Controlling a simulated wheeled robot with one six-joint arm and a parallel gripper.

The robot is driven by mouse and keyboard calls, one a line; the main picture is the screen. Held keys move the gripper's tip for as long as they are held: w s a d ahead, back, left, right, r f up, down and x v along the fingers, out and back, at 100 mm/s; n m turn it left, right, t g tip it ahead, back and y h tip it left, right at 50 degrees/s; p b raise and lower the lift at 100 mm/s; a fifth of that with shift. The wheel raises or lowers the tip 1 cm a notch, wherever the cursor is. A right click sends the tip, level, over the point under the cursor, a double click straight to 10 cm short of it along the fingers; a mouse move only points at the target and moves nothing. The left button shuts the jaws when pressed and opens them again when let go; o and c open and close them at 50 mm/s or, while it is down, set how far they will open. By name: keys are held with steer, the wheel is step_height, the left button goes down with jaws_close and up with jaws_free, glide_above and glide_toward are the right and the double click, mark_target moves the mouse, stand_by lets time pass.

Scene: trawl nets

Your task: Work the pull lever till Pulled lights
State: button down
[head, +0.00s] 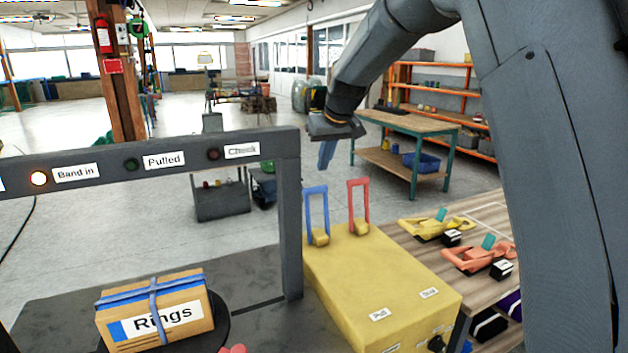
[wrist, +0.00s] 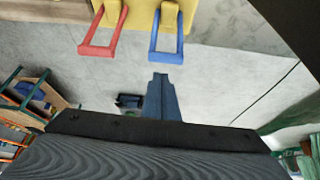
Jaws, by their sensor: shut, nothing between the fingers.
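The yellow box (head: 365,275) carries two upright loop levers, a blue lever (head: 317,212) on the left and a red lever (head: 358,204) on the right. A "Pull" label (head: 379,314) and a second, hard-to-read label (head: 429,293) sit on its top.
A grey frame (head: 288,225) holding the lamps stands left of the box. A banded "Rings" carton (head: 155,312) lies below it. A wooden table (head: 480,210) with yellow and orange clamp-like tools is at right. The "Check" lamp (head: 213,154) is dark. Floor beyond the levers is open.

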steer(key=shift+n+t, duration=0.3)
steer(key=w+a+r, duration=0.2)
steer(key=w, duration=0.1)
steer(key=shift+a+r, duration=0.1)
steer(key=shift+a, duration=0.05)
steer(key=shift+w+a+f+p, duration=0.1)
steer(key=shift+w+f+p, duration=0.1)
steer(key=shift+f+p, duration=1)
steer(key=shift+w+a+f+p, duration=0.15)
steer(key=shift+f+p, duration=0.35)
steer(key=shift+f, duration=1.45)
steer(key=shift+w+d+f+p, duration=0.1)
steer(key=shift+w+f+p, duration=0.1)
steer(key=shift+f+p, duration=1)
steer(key=shift+f+b, duration=0.35)
steer(key=shift+s+b, duration=0.1)
steer(key=shift+b, duration=0.35)
